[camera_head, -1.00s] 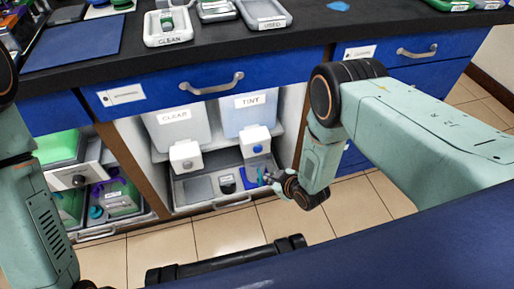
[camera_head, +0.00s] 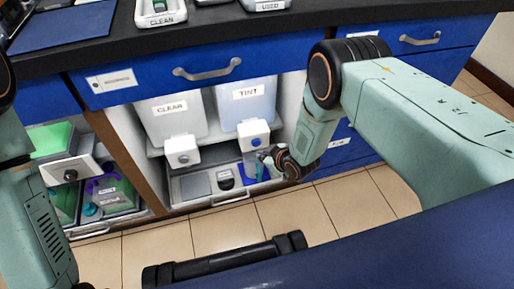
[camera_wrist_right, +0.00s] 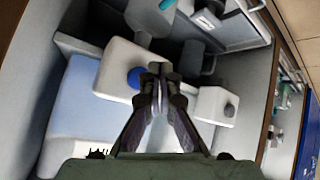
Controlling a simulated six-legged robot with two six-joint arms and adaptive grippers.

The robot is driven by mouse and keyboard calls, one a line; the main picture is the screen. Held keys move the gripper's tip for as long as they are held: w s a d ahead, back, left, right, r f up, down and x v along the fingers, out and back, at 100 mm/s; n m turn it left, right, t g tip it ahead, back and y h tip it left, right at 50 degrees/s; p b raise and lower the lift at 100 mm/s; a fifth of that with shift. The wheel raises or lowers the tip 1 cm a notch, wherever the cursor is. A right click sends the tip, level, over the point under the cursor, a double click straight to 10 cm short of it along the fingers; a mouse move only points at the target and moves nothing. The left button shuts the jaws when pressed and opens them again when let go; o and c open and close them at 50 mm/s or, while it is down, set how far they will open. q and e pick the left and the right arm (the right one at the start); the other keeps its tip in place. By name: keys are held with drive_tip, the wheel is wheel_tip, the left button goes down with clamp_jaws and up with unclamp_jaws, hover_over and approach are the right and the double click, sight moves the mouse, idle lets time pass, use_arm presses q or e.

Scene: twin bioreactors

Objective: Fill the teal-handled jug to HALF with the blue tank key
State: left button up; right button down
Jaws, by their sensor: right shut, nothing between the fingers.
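The tank labelled TINT (camera_head: 240,108) holds pale blue liquid. Its white tap block (camera_head: 254,131) carries the round blue key (camera_head: 256,141); the key also shows in the right wrist view (camera_wrist_right: 134,77). My right gripper (camera_head: 266,155) is shut and empty, its tips just beside the key in the wrist view (camera_wrist_right: 158,70); contact cannot be told. The teal handle (camera_head: 260,171) of the jug shows below the tap, partly behind the gripper. In the wrist view the jug (camera_wrist_right: 148,18) shows at the top; its fill level cannot be read. My left gripper is out of view.
The CLEAR tank (camera_head: 172,118) with its white tap block (camera_head: 182,150) stands to the left. A dark cup (camera_head: 225,178) and a grey pad (camera_head: 196,186) lie on the pull-out tray. The counter (camera_head: 300,22) overhangs above. Another compartment holds a green tank (camera_head: 50,140).

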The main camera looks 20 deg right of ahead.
sight(256, 147)
drive_tip(key=shift+w+b, duration=0.5)
drive_tip(key=shift+w, duration=0.5)
drive_tip(key=shift+w, duration=0.2)
idle(0.6)
drive_tip(key=shift+w, duration=0.25)
drive_tip(key=shift+w, duration=0.55)
idle(5.4)
